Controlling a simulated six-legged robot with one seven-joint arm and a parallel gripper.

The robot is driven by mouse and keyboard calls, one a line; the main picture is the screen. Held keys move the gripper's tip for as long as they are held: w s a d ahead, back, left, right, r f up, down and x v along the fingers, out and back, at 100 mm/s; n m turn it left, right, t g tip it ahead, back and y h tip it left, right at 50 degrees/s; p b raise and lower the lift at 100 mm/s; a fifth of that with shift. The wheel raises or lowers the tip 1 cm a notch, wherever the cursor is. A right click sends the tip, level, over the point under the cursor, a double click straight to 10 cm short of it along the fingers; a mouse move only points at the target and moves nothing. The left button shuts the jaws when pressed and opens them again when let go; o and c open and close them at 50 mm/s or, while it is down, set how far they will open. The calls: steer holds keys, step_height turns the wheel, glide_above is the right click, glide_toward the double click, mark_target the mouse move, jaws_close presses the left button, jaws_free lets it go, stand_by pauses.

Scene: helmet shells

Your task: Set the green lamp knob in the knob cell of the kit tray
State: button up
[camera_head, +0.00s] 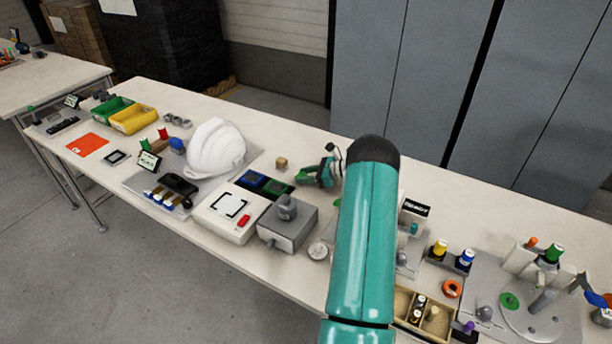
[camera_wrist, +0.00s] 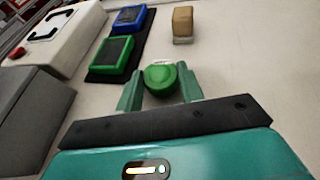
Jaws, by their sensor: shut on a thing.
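The green lamp knob (camera_wrist: 159,77) shows in the wrist view as a round green piece with a lighter top. It sits between the two green fingers of my gripper (camera_wrist: 159,91), which is shut on it. I cannot tell whether it clears the table.
A tan block (camera_wrist: 183,24) stands ahead of my gripper. A black pad with a blue box (camera_wrist: 129,18) and a green box (camera_wrist: 116,54) is to the left. A grey box (camera_head: 287,228) and white helmet (camera_head: 215,148) stand farther left. Fixtures crowd the right end.

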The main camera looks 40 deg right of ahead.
steer(key=shift+f, duration=0.15)
steer(key=o, duration=0.9)
steer(key=shift+o, duration=0.2)
steer(key=v, duration=1.2)
